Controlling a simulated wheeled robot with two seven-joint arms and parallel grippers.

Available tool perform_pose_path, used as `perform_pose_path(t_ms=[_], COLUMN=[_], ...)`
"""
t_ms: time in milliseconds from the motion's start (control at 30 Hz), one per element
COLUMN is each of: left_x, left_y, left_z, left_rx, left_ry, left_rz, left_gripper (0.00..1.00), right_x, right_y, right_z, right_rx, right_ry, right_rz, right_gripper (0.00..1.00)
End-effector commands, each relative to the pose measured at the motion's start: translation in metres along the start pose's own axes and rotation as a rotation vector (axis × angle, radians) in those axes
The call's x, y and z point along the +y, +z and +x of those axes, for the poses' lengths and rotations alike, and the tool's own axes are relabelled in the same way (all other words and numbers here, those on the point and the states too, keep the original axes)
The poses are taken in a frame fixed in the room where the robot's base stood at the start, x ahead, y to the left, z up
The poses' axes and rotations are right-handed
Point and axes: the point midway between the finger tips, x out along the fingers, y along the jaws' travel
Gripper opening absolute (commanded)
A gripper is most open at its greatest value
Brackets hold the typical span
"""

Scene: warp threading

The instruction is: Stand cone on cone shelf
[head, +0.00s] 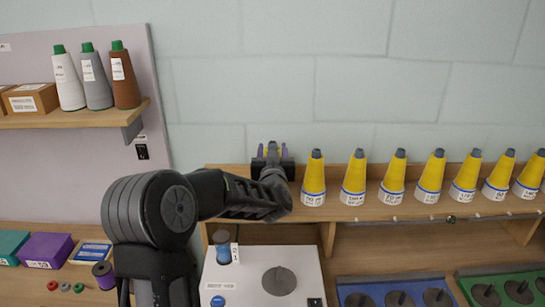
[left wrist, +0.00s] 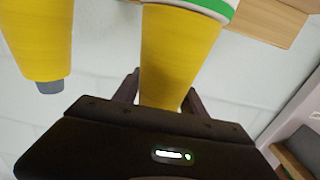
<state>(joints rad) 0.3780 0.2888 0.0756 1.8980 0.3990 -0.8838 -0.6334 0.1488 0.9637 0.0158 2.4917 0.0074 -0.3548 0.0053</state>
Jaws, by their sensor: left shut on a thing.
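My left gripper (head: 272,152) is at the left end of the wooden cone shelf (head: 345,211). In the left wrist view, which is turned upside down, its fingers (left wrist: 163,93) are shut on a yellow cone (left wrist: 175,55) with a white base and a green band. The cone's narrow end lies between the fingers and its base is near a wooden edge. In the head view my gripper and arm hide this cone, and I cannot tell if its base touches the shelf. My right gripper is not in view.
A row of several yellow cones with grey tips stands to the right; the nearest (head: 314,180) also shows in the left wrist view (left wrist: 40,40). An upper shelf (head: 75,118) at left holds three cones and boxes. A white machine (head: 305,262) stands below.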

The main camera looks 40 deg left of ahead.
Motion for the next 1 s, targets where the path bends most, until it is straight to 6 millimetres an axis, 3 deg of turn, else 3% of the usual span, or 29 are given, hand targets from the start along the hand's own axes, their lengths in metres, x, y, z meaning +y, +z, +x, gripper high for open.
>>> perform_pose_path(t_ms=[133, 533, 567, 800, 1000], left_x=[0.0, 0.0, 0.0, 0.0, 0.0], left_y=[0.018, 0.025, 0.024, 0.023, 0.023], left_z=[0.0, 0.0, 0.0, 0.0, 0.0], left_rx=[-0.002, 0.001, -0.001, -0.001, -0.001], left_ry=[0.0, 0.0, 0.0, 0.0, 0.0], left_rz=[0.001, -0.001, -0.001, 0.0, 0.0], left_gripper=[0.0, 0.0, 0.51, 0.71, 0.71], right_x=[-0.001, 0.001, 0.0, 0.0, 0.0], right_y=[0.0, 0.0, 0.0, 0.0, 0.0], right_z=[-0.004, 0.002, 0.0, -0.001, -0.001], right_rx=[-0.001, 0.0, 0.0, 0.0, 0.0], right_ry=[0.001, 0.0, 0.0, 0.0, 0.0], right_rz=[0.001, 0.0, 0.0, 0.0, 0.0], right_gripper=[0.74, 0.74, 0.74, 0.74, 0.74])
